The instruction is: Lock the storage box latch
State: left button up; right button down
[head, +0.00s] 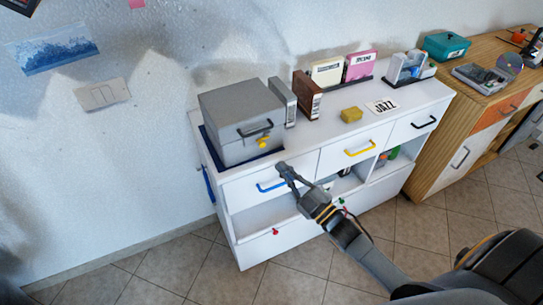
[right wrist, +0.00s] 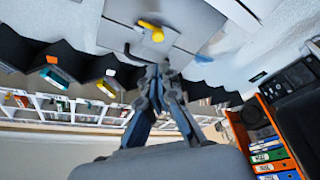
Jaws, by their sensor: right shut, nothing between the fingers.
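The grey storage box (head: 236,108) stands on the left end of the white cabinet, with its lid down. A dark handle (head: 255,128) is on its front, and the yellow latch (head: 263,143) sits below the handle. In the right wrist view the yellow latch (right wrist: 152,31) shows on the grey box face (right wrist: 125,24), as a short bar with a rounded end. My right gripper (head: 283,169) is shut and empty, in front of the cabinet, below and right of the latch. Its closed fingertips (right wrist: 160,70) appear apart from the latch. My left gripper is not in view.
The white cabinet (head: 414,103) has drawers with blue, yellow and black handles. A wooden cabinet (head: 480,112) is at far right. Tiled floor is clear at the front left.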

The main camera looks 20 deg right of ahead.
jog(key=shift+v, duration=1.65)
jog(key=s+d+f+m+g+h, duration=0.1)
jog(key=s+f+m+g+h, duration=0.3)
jog(key=f, duration=1.2)
jog(key=s+d+f+m+g+h, duration=0.1)
jog(key=s+f+m+g, duration=0.35)
jog(key=f, duration=1.15)
jog(key=s+a+f+g, duration=0.1)
jog(key=s+f+g, duration=0.2)
jog(key=s, duration=0.7)
jog(key=s+a+f+m+g+h, duration=0.1)
jog(key=s+f+g, duration=0.3)
jog(key=s+f, duration=0.4)
jog(key=s+a+f+m+g, duration=0.1)
jog(key=s+f, duration=0.5)
jog(key=s, duration=0.6)
jog(key=shift+s+a+f+g, duration=0.25)
jog(key=shift+s+a+g, duration=0.2)
jog(key=shift+g, duration=0.7)
